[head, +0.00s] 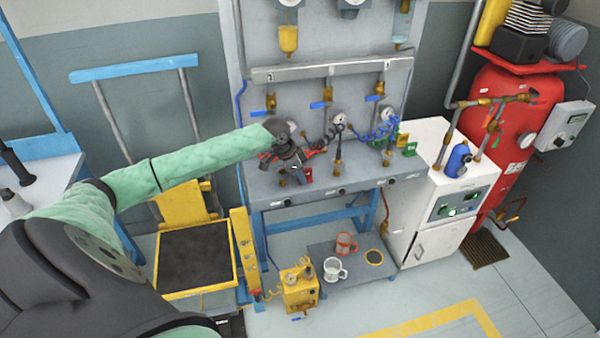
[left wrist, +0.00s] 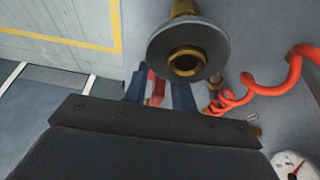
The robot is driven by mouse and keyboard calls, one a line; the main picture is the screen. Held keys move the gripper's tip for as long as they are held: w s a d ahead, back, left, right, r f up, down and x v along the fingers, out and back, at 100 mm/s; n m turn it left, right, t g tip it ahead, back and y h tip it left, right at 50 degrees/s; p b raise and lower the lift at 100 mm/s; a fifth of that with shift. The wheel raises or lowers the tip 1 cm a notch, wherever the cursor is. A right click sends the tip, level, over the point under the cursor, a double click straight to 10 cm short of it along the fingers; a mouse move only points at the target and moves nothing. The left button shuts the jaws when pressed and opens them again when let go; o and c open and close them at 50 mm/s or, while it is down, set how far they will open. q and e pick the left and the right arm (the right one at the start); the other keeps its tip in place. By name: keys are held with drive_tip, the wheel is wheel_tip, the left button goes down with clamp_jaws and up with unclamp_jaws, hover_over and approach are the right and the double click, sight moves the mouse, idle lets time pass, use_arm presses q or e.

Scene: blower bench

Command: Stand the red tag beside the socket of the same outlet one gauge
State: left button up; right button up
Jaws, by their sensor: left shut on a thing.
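My left gripper (head: 297,172) is low over the left part of the grey bench, in front of the back panel. It is shut on the red tag (head: 307,175). In the left wrist view the tag (left wrist: 155,88) shows as a red strip between the dark fingers (left wrist: 158,92). A round grey flange with a brass socket (left wrist: 186,63) is right by the fingertips there; I cannot tell whether the tag touches it. A white gauge (left wrist: 292,166) shows at the lower right corner of that view. My right gripper is not in view.
A coiled red hose (left wrist: 240,100) runs close to the socket. A middle gauge (head: 339,118) is on the panel. Mugs (head: 334,270) stand on a low platform below.

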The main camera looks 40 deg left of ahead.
use_arm(q)
drive_tip(key=shift+f, duration=0.1)
drive_tip(key=o, duration=1)
